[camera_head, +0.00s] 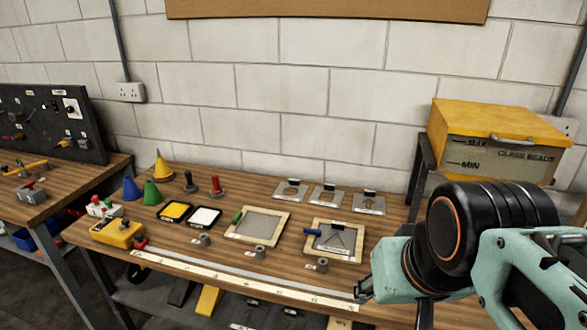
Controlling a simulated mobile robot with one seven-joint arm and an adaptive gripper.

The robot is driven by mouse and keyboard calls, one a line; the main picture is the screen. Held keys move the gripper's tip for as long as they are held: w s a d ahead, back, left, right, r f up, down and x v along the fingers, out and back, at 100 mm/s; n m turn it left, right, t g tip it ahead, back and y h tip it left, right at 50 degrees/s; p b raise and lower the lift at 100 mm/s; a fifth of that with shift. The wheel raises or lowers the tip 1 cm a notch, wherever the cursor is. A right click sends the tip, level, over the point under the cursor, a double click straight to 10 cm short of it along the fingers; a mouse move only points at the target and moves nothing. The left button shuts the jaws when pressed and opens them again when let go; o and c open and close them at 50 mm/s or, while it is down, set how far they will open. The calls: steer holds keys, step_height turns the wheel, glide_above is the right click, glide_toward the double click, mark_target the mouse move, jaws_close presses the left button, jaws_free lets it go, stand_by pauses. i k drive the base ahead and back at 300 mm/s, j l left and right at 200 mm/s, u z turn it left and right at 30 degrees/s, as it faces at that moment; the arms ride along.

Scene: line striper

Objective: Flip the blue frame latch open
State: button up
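A wooden frame with a grey panel (347,258) lies at the right of the workbench. A blue handle (312,232), which looks like the blue frame latch, lies across its upper left side. It is too small to tell whether the latch is open or closed. My gripper (362,291) is at the bench's front edge, right of and nearer than the frame, apart from the latch. Its small dark tip shows at the left end of my arm. I cannot tell its opening, and I see nothing held in it.
A second wooden frame (285,214) with a green handle (237,217) lies to the left. Metal stencil plates (326,196) lie behind. A long pale ruler strip (220,277) runs along the front. A yellow glass-bead box (497,122) stands at the right. Cones and ink pads fill the left.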

mark_target(317, 232)
steer(key=i, duration=0.7)
steer(key=k+j+u, duration=0.15)
steer(key=j+z, duration=0.15)
steer(key=i+j+u, duration=0.35)
steer(key=k+u, duration=0.1)
steer(key=u, duration=0.15)
